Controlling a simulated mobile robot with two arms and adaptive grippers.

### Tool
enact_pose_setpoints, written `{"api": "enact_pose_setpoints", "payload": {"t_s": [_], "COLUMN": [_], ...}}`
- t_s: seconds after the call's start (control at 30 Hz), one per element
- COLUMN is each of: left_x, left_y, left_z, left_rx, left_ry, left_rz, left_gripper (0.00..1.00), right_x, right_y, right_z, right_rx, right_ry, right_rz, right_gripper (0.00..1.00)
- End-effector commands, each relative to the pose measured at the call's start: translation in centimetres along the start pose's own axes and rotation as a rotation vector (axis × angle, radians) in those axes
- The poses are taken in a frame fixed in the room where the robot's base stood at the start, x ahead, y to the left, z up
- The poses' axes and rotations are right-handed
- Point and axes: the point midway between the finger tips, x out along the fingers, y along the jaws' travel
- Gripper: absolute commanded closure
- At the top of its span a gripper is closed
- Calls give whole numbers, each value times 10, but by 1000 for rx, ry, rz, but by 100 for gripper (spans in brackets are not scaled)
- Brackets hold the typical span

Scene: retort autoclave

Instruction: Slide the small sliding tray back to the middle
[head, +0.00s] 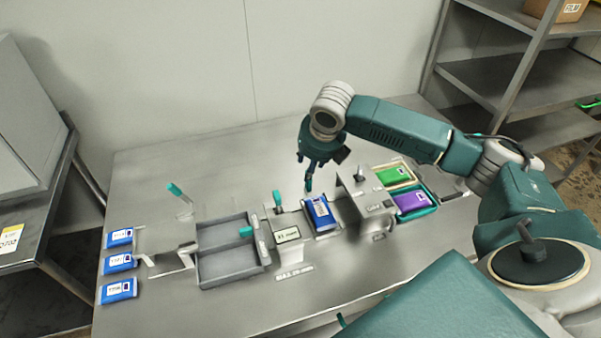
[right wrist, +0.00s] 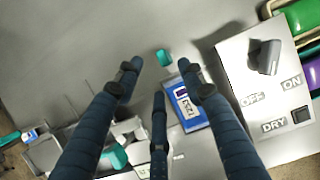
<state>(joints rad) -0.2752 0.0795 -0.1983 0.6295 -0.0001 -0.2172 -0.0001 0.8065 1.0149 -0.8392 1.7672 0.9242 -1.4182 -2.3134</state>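A blue pouch (head: 320,212) with a white label lies in a narrow bay between a labelled block and a control box. It also shows in the right wrist view (right wrist: 188,104). What seems to be the small sliding tray is under it, mostly hidden. A small teal knob (right wrist: 163,57) stands beyond the pouch. My right gripper (head: 311,173) hangs over the back of this bay, pointing down. In the right wrist view its fingers (right wrist: 158,77) are spread with nothing between them; the knob is just beyond the fingertips. I cannot see contact. My left gripper is not in view.
The control box (head: 372,208) with OFF, ON and DRY markings stands right of the bay. Green (head: 393,176) and purple (head: 411,202) pouches lie in trays beyond. Left are a teal lever (head: 277,199), a grey two-part tray (head: 228,266) and several blue pouches (head: 119,263).

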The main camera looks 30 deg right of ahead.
Motion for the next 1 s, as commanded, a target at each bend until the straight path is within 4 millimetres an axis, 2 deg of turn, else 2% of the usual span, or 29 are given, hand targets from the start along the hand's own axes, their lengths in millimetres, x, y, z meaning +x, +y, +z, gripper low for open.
{"api": "enact_pose_setpoints", "payload": {"t_s": [0.2,0.3,0.47,0.7,0.9,1.0], "left_x": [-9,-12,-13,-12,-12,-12], "left_y": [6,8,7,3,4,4], "left_z": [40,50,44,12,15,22], "left_rx": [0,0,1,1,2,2], "left_ry": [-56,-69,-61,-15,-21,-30], "left_rz": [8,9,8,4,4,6], "left_gripper": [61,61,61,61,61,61], "right_x": [41,60,82,95,95,95], "right_y": [0,0,1,0,0,0], "right_z": [-2,-1,-1,-1,-1,-1], "right_rx": [1,2,2,0,0,0], "right_ry": [4,3,2,0,-1,-1], "right_rz": [-2,-1,0,-1,-1,-1], "right_gripper": [60,60,60,60,60,78]}}
